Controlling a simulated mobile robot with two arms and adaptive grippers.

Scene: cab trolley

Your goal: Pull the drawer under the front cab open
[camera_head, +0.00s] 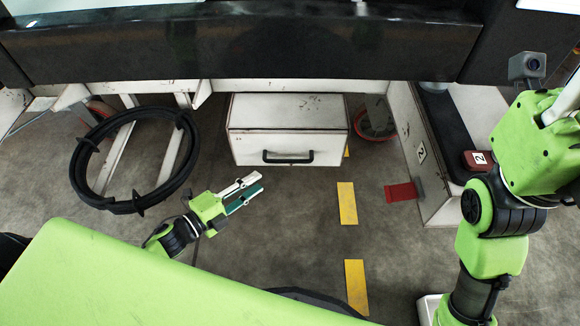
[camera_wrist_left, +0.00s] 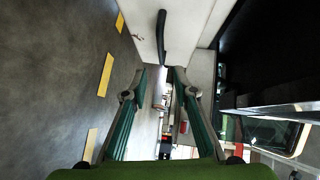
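The drawer (camera_head: 260,146) is a white front on a white box under the dark front cab edge, with no gap visible around it. Its black bar handle (camera_head: 288,158) runs sideways across the front. My left gripper (camera_head: 252,183) is open and empty, in front of the drawer and left of the handle, apart from it. In the left wrist view the handle (camera_wrist_left: 161,36) lies beyond the parted fingertips (camera_wrist_left: 165,70), on the white drawer front (camera_wrist_left: 184,28). My right arm (camera_head: 535,150) is at the right; its fingers are not visible.
A black hose ring (camera_head: 75,165) is at the left, close to my left arm. Yellow floor strips (camera_head: 347,203) and a red patch (camera_head: 401,192) mark the floor. A white side unit (camera_head: 432,180) stands right of the drawer.

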